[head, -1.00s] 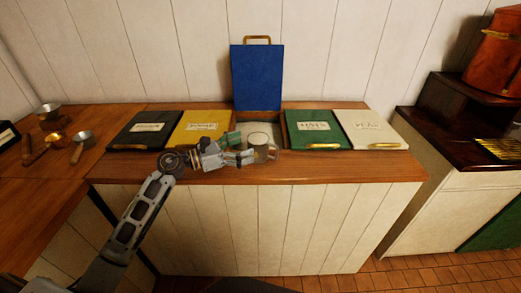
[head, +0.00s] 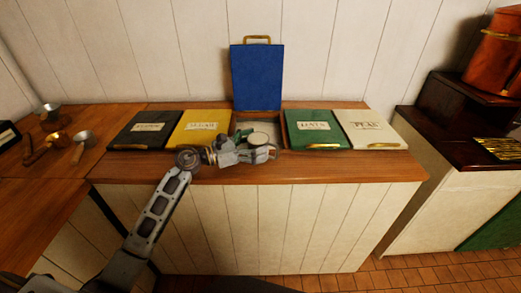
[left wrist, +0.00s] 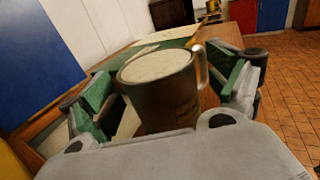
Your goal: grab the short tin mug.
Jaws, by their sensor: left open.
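The short tin mug (head: 259,138) stands at the counter's middle, at the front of the open bin, its round top filled with something pale. In the left wrist view the mug (left wrist: 165,95) is upright, with its handle toward the upper right and a small label on its side. My left gripper (head: 256,149) is open around the mug, and its arm hides the mug's lower body in the head view. In the left wrist view the green-padded fingers of the left gripper (left wrist: 168,95) stand on either side of the mug, apart from it. My right gripper is not in view.
A blue lid (head: 256,77) stands raised behind the bin. Black (head: 147,129), yellow (head: 201,128), green (head: 313,129) and white (head: 369,129) labelled lids lie shut beside it. Metal scoops (head: 82,138) lie at left. The counter's front edge (head: 330,168) is clear.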

